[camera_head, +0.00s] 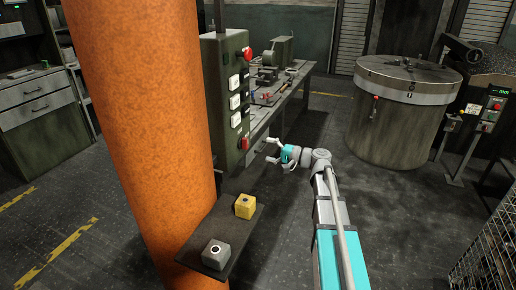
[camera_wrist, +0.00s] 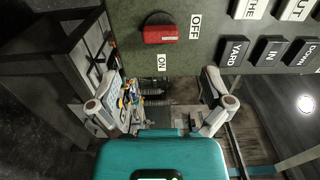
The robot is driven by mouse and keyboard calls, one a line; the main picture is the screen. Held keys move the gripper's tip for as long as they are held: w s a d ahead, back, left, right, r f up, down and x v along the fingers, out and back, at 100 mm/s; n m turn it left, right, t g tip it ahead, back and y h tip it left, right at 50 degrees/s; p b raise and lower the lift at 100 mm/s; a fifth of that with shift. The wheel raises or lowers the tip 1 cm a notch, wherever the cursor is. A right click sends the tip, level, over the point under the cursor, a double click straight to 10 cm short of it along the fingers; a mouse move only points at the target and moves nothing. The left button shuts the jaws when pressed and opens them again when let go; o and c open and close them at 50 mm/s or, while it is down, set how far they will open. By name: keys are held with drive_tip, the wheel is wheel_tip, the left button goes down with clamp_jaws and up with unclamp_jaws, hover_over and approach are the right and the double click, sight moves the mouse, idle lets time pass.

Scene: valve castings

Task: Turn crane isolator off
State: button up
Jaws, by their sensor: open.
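The crane isolator, a red handle on a black round base (camera_wrist: 159,30), is at the lower corner of the control panel (camera_wrist: 220,15) in the wrist view. An OFF label (camera_wrist: 195,27) is to its right and an ON label (camera_wrist: 162,63) is below it. The red bar lies level in that view; I cannot tell which end is its pointer. In the head view a red knob (camera_head: 245,143) shows low on the panel. My gripper (camera_head: 270,151) is open and empty, to the right of that knob and apart from it. Its open fingers (camera_wrist: 158,80) show below the handle in the wrist view.
Labelled buttons (camera_wrist: 234,50) sit beside the isolator. Another red knob (camera_head: 247,54) is at the panel's top. An orange column (camera_head: 140,110) stands left, with a shelf (camera_head: 225,228) bearing two button boxes. A bench (camera_head: 290,90) is behind; open floor lies right of the arm.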

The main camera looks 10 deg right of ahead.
drive_tip(key=shift+v, duration=1.45)
drive_tip(key=shift+s, duration=0.1)
